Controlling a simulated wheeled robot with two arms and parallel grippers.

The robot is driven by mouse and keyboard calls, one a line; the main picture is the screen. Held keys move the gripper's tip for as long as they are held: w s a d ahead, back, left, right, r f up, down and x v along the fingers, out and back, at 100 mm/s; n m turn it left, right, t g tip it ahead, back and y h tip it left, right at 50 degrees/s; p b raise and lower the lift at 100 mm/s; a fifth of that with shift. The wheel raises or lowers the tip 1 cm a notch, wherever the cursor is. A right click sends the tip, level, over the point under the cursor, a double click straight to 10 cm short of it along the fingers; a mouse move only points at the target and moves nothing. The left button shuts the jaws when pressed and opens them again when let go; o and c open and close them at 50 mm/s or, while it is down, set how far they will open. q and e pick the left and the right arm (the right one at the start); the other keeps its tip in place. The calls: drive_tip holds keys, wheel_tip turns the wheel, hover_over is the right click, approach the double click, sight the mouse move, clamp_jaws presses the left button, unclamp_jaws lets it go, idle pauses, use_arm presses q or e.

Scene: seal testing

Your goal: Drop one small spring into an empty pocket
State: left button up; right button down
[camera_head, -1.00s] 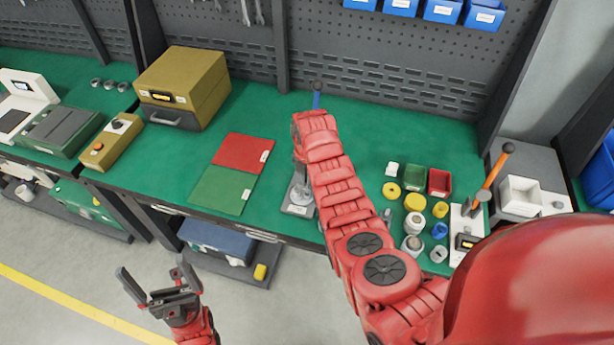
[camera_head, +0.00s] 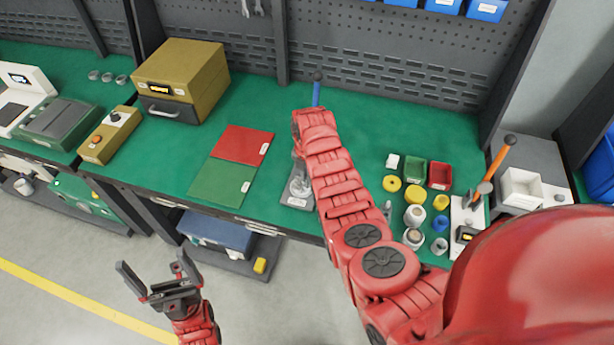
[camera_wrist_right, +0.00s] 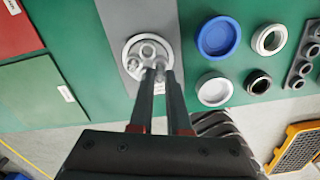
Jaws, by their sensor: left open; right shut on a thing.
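A round metal holder (camera_wrist_right: 134,47) with several round pockets sits on a grey base plate (camera_wrist_right: 116,18) in the right wrist view. In the head view the base plate (camera_head: 297,200) is at the bench's front edge, partly behind my right arm. My right gripper (camera_wrist_right: 160,74) is shut, its fingertips over the holder's lower right part. The small spring at the fingertips is too small to make out clearly. I cannot tell whether it is inside a pocket or above it. My left gripper (camera_head: 152,270) is open and empty, in front of the bench.
A red mat (camera_head: 243,145) and a green mat (camera_head: 221,182) lie left of the holder. A blue ring (camera_wrist_right: 218,37) and several metal rings lie right of it. Small red (camera_head: 439,175) and green (camera_head: 414,171) bins stand farther right. A yellow-brown box (camera_head: 182,75) stands at back left.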

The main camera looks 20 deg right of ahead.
drive_tip(key=shift+f+b, duration=0.35)
drive_tip(key=shift+b, duration=0.05)
drive_tip(key=c, duration=1.2)
unclamp_jaws()
drive_tip(key=shift+o, duration=0.2)
drive_tip(key=shift+r, duration=0.1)
drive_tip(key=shift+r+p, duration=0.3)
drive_tip(key=shift+r, duration=1.35)
drive_tip(key=shift+o, duration=0.3)
drive_tip(key=o, duration=0.5)
